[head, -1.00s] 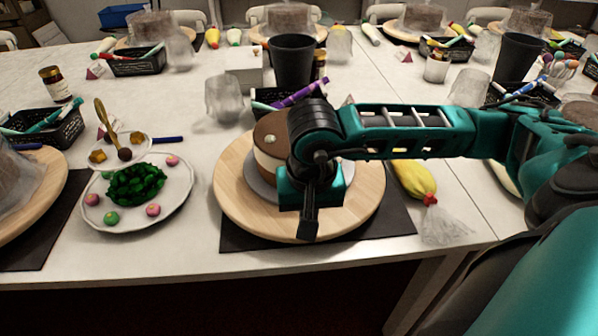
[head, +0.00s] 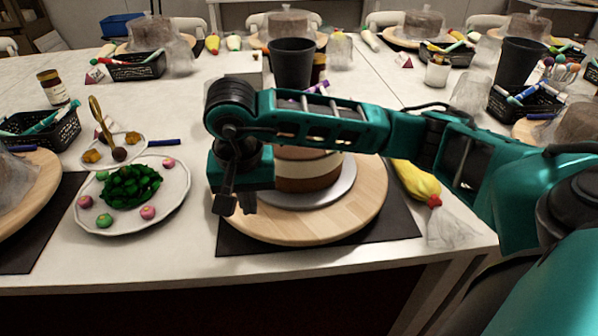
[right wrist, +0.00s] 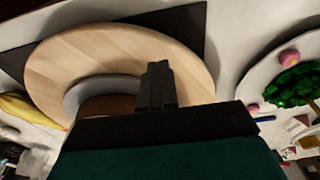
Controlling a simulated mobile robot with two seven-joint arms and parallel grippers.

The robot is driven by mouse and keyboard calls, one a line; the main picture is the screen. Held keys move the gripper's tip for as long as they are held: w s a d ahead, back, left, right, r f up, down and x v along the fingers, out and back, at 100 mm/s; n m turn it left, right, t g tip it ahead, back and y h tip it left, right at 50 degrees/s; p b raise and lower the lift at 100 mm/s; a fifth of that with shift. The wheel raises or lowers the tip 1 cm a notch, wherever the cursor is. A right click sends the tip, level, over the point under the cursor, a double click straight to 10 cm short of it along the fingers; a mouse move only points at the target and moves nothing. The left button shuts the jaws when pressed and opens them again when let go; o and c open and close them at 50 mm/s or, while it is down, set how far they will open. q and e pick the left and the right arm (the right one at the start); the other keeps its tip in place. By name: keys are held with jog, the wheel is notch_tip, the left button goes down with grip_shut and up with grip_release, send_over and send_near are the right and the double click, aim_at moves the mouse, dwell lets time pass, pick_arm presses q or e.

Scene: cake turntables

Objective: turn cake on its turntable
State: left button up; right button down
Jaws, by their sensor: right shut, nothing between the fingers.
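The brown and cream layered cake (head: 312,172) stands on a grey disc (head: 338,192) on a round wooden turntable (head: 362,207). My right arm hides the cake's top and left side. My right gripper (head: 230,204) is shut and empty, fingers pointing down at the turntable's left edge. In the right wrist view the shut fingers (right wrist: 157,85) overlap the wooden turntable (right wrist: 60,62), with part of the brown cake (right wrist: 105,105) beside them. I cannot tell whether the fingers touch the turntable. My left gripper is not in view.
A black mat (head: 398,226) lies under the turntable. A white plate (head: 110,222) with green pieces and small balls sits close to the left. A yellow piping bag (head: 415,182) lies to the right, and a dark cup (head: 291,65) stands behind.

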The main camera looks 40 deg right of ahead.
aim_at(286, 230)
jog(key=shift+f, duration=0.15)
jog(key=shift+f+b, duration=1.35)
jog(key=shift+b, duration=0.1)
jog(key=shift+r, duration=0.1)
jog(key=shift+s+d+b, duration=0.15)
jog(key=shift+s+d, duration=0.3)
jog(key=shift+s, duration=0.3)
jog(key=shift+s+d+b, duration=0.15)
jog(key=shift+s+d, duration=0.25)
jog(key=shift+s, duration=0.3)
jog(key=shift+s+d+b, duration=0.6)
jog(key=shift+s+d, duration=0.45)
jog(key=shift+s, duration=0.25)
jog(key=shift+r+p, duration=0.85)
jog(key=shift+r, duration=0.55)
